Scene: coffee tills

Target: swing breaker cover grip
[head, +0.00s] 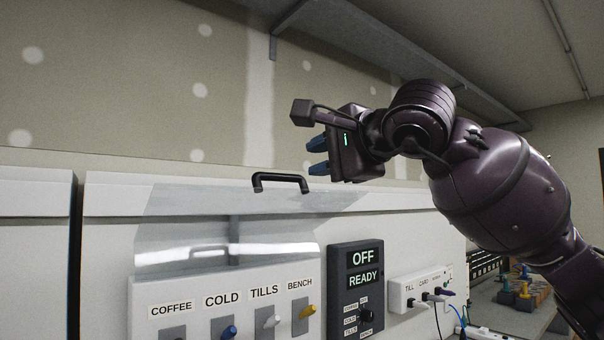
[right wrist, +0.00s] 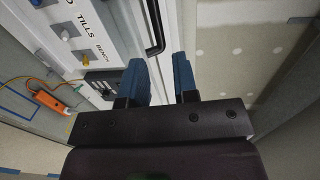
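The breaker cover (head: 185,232) is a clear sheet in front of the white panel, above the row of breaker switches. Its black grip (head: 280,180) is a bar handle near the cover's upper edge. How far the cover is swung is hard to tell. My right gripper (head: 318,156) is just right of and slightly above the grip in the head view, apart from it. Its two blue fingers are spread with nothing between them. In the right wrist view the grip (right wrist: 155,30) lies ahead of the gap between the fingers. My left gripper is out of view.
Switches labelled COFFEE, COLD, TILLS and BENCH sit below the cover, with a yellow lever (head: 307,311) at the right. A dark display box (head: 355,290) reads OFF and READY. A white socket strip (head: 420,289) holds plugs. A shelf (head: 400,60) runs overhead.

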